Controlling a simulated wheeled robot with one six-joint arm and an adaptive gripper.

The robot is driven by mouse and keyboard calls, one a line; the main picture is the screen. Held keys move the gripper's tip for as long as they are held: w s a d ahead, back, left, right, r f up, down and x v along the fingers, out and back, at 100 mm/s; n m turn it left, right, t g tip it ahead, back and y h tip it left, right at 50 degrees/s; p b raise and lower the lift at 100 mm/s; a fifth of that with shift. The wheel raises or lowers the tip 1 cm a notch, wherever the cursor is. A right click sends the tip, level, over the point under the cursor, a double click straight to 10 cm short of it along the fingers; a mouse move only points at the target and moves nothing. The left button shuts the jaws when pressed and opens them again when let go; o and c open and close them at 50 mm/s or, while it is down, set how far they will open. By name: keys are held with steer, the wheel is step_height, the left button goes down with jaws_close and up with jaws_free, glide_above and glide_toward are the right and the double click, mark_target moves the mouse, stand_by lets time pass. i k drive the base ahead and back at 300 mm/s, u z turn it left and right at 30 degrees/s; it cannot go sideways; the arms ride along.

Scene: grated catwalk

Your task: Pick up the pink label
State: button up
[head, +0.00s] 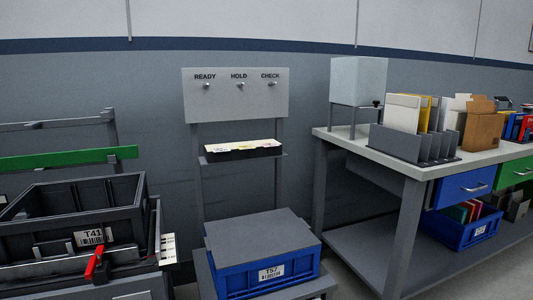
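A shallow black tray (244,154) sits on the small shelf of the grey stand in the middle. White cards or labels (240,146) lie in it, with small yellow and pinkish marks. They are too small to tell whether one is the pink label. I cannot make out a clear pink label anywhere else. My gripper is not in view.
Above the tray, a grey board (236,95) has hooks marked READY, HOLD and CHECK. A blue crate (264,276) marked T57 with a grey lid stands below. A black crate (92,238) marked T41 is at left, behind a red handle (95,262). A workbench (395,160) stands at right.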

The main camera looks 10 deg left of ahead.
mark_target(274, 143)
steer(key=u, duration=0.85)
steer(key=i, duration=1)
